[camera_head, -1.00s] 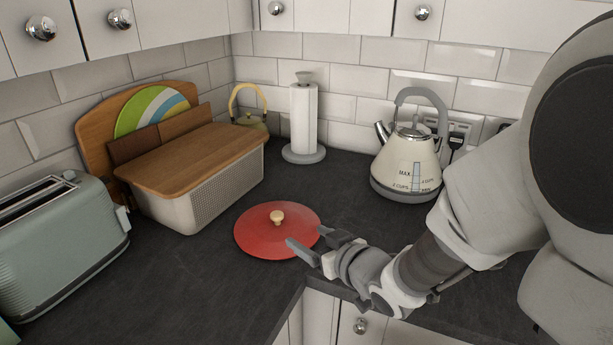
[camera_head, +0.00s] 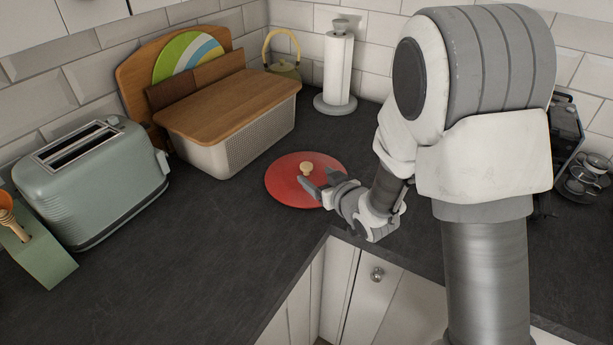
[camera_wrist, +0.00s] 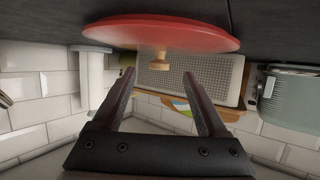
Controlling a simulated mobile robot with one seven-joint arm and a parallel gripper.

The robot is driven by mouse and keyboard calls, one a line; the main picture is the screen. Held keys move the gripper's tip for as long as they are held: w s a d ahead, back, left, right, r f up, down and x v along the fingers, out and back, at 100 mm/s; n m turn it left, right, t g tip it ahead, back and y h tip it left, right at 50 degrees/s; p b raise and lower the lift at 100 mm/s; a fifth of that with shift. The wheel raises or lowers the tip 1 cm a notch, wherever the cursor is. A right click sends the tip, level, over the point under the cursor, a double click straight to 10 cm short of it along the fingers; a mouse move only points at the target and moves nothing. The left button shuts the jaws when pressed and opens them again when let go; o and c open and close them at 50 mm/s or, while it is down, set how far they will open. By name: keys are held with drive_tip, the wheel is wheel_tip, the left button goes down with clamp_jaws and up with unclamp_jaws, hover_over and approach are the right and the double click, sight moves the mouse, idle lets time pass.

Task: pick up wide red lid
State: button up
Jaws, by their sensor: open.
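The wide red lid (camera_head: 287,185) lies flat on the dark worktop near the inner corner of the counter, with a pale round knob (camera_head: 306,168) at its centre. In the wrist view the red lid (camera_wrist: 165,33) appears upside down at the top, its knob (camera_wrist: 159,61) pointing down the picture between and beyond the fingers. My gripper (camera_head: 318,184) is open and empty, over the right front part of the lid, with its fingers pointing toward the knob. In the wrist view both fingers of my gripper (camera_wrist: 163,88) stand apart with nothing between their tips. Part of the lid's right edge is hidden behind my gripper.
A white bin with a wooden top (camera_head: 228,108) stands behind the lid. A paper towel holder (camera_head: 338,65) and a yellow-handled kettle (camera_head: 284,68) stand at the back. A green toaster (camera_head: 92,180) is at left. Worktop left of the lid is clear; the counter edge runs in front.

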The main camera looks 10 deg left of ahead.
sight(309, 168)
drive_tip(key=shift+w+a, duration=0.35)
drive_tip(key=shift+w, duration=0.15)
drive_tip(key=shift+p+x, duration=0.55)
drive_tip(key=shift+x, duration=1.55)
drive_tip(key=shift+r, duration=0.1)
clamp_jaws()
